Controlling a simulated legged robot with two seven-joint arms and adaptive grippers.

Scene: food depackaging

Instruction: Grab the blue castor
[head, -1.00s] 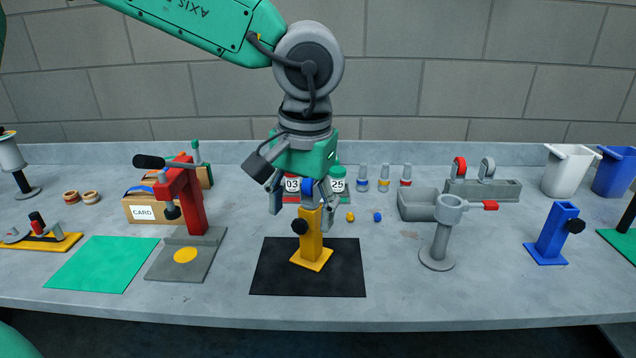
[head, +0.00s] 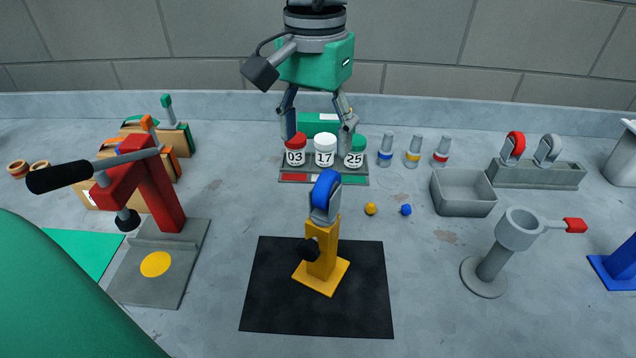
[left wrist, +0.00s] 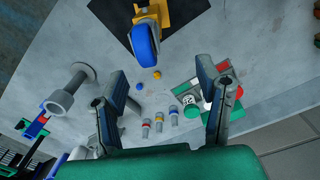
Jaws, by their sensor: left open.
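The blue castor (head: 325,193) sits upright on top of the yellow stand (head: 321,262), which stands on a black mat (head: 265,300). My left gripper (head: 319,128) is open and empty behind the castor, with its fingers either side of the row of numbered jars in the picture. The blue castor wheel also shows in the left wrist view (left wrist: 145,45), ahead of and apart from the two spread fingers of the left gripper (left wrist: 161,74). My right gripper is not in view.
Jars (head: 325,150) stand on a rack behind the stand. A red press (head: 158,190) is at left. At right are a grey bin (head: 463,194), a grey holder with a red castor (head: 514,148) and a grey castor (head: 548,150), and a grey cup stand (head: 493,262). Small yellow and blue balls lie nearby.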

